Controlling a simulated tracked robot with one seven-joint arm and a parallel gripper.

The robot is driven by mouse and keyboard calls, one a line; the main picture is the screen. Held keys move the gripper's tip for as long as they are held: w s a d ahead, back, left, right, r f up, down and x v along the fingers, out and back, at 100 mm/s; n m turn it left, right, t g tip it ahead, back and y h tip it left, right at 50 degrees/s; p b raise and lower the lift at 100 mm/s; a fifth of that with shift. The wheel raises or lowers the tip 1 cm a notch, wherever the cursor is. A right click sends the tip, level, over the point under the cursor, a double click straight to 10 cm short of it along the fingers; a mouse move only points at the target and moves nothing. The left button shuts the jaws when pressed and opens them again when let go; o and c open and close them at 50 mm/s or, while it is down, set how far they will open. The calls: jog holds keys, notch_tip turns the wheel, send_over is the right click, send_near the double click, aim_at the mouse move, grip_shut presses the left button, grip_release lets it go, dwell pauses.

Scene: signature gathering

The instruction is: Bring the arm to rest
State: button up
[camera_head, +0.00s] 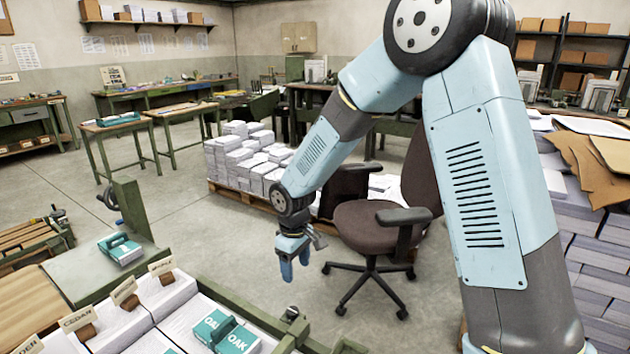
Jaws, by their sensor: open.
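My gripper (287,268) hangs in the middle of the view with its fingers pointing down. It is open, and I see nothing between its fingers. It is over the open floor, to the left of the brown office chair (375,226) and apart from the bench in front. My arm (465,175) is bent, rising on the right and coming down toward the middle. Its far side is hidden.
A green-framed bench in front holds paper stacks (167,294) with wooden name tags and a teal OAK piece (226,334). Another teal piece (120,248) sits on a green surface. A pallet of paper stacks (245,160) stands behind. Floor (215,225) is clear left of my gripper.

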jog(key=s+d+r+m+t, duration=0.1)
jog(key=s+d+r+m, duration=0.15)
jog(key=d+r, duration=0.65)
jog(key=s+d+r+m+t, duration=0.2)
jog(key=d+r+m, duration=0.1)
jog(key=d+r, duration=0.6)
jog(key=s+d+r+m, duration=0.2)
jog(key=s+d+r, duration=0.1)
jog(key=s, duration=0.3)
jog(key=s+d+r+m+t, duration=0.1)
jog(key=s+d+r+m, duration=0.1)
jog(key=s+d, duration=0.3)
jog(key=s+d+r+m+t, duration=0.1)
jog(key=s+d+r+m, duration=0.1)
jog(key=s+d+r, duration=0.2)
jog(key=s, duration=0.2)
jog(key=shift+s+d+r, duration=0.15)
jog(key=shift+s+r, duration=0.2)
